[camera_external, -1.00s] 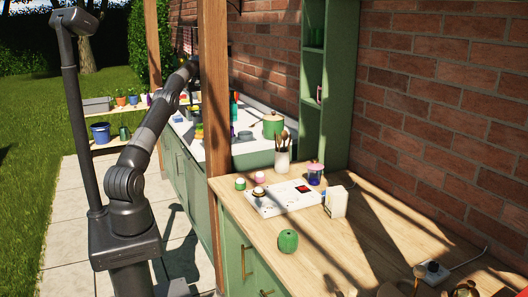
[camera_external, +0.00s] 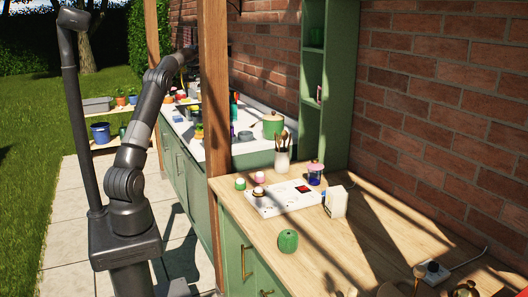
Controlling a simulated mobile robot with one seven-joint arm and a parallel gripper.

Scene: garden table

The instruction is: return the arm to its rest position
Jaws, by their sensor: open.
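My arm (camera_external: 137,140) rises from my base at the left of the external view. Its elbow is bent up, and its forearm reaches back and to the right over the white counter (camera_external: 249,155). The end of the arm passes behind the wooden post (camera_external: 215,120), near the brick wall. My gripper is hidden there, so its fingers and anything in them do not show.
Several small pots and items stand on the white counter, with a green pot (camera_external: 272,125) near the shelf (camera_external: 312,80). The wooden counter (camera_external: 330,240) holds a white board (camera_external: 283,198), a utensil jar (camera_external: 282,160) and a green round object (camera_external: 288,240). Paving and grass lie left.

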